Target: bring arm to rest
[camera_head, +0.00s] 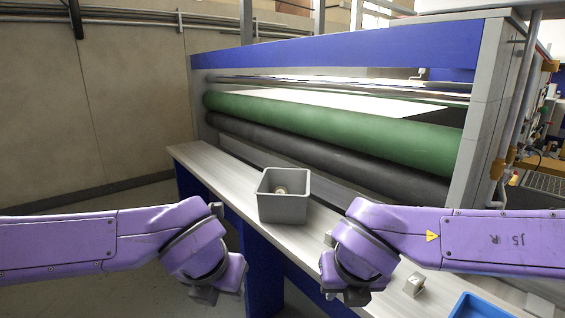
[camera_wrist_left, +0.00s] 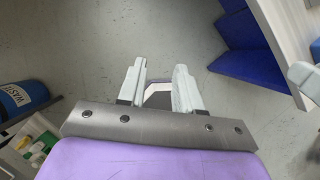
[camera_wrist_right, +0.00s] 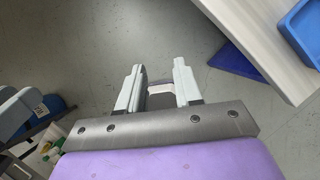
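My left arm comes in from the left in the head view, with its gripper (camera_head: 217,295) pointing down in front of the bench. In the left wrist view the left gripper (camera_wrist_left: 160,80) has its two fingers apart, with nothing between them but floor. My right arm comes in from the right, with its gripper (camera_head: 347,297) pointing down near the bench's front edge. In the right wrist view the right gripper (camera_wrist_right: 157,82) also has its fingers apart and is empty.
A grey bin (camera_head: 283,208) with a round item inside stands on the metal bench (camera_head: 215,165). A small metal block (camera_head: 414,284) and a blue tray (camera_head: 478,307) lie at the right. Behind is the dryer with a green roller (camera_head: 330,122).

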